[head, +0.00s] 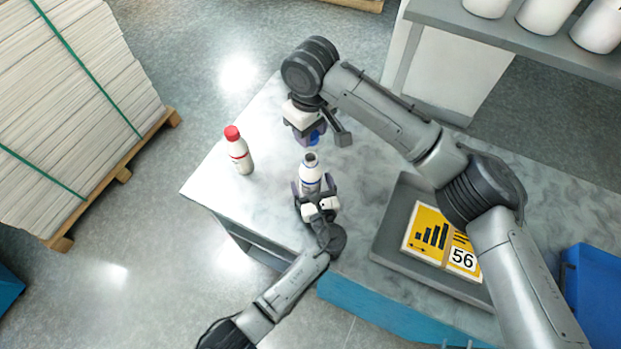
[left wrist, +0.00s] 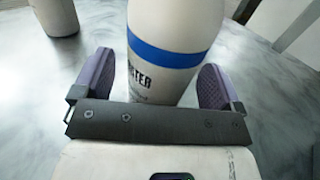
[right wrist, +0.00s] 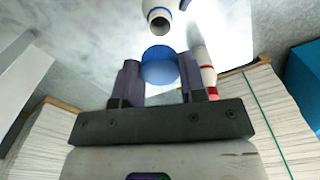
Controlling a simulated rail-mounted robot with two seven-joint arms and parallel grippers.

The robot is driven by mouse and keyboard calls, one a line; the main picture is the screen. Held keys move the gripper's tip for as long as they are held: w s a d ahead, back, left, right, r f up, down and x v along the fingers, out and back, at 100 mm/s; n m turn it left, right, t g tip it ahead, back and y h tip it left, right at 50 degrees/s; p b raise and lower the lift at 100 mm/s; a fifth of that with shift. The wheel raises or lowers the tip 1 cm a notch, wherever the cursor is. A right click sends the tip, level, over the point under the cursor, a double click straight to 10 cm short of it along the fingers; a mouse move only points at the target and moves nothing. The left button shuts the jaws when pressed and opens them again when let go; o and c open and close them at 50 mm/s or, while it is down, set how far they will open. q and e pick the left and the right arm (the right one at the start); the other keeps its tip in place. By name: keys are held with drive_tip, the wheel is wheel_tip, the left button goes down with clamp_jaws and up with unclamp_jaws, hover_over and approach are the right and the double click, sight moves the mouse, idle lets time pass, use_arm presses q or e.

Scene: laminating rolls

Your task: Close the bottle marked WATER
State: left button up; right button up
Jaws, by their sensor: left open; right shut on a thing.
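The white bottle marked WATER (head: 311,174), with a blue band, stands upright and uncapped on the table, its dark mouth showing. In the left wrist view the bottle (left wrist: 172,45) shows the letters "TER" below its band. My left gripper (head: 315,190) is open, with one finger on each side of the bottle. My right gripper (head: 311,136) is shut on a blue cap (right wrist: 159,66) and holds it beyond the bottle in the head view, apart from it. In the right wrist view the bottle's open mouth (right wrist: 159,19) lies past the cap.
A white bottle with a red cap (head: 240,153) stands left on the table (head: 270,125). A grey tray (head: 395,225) with a yellow sign marked 56 (head: 430,235) is at the right. A blue bin (head: 590,290) is farther right. A pallet of stacked sheets (head: 70,110) stands left.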

use_arm(q)
drive_tip(key=shift+w, duration=0.15)
drive_tip(key=shift+c, duration=0.2)
drive_tip(key=c, duration=1.3)
use_arm(e)
hover_over(310, 154)
drive_tip(key=s, duration=0.1)
drive_tip(key=shift+s+f, duration=0.15)
drive_tip(key=shift+f, duration=2.35)
drive_tip(key=shift+f, duration=0.1)
drive_tip(key=shift+f, duration=0.8)
drive_tip(key=shift+f, duration=0.6)
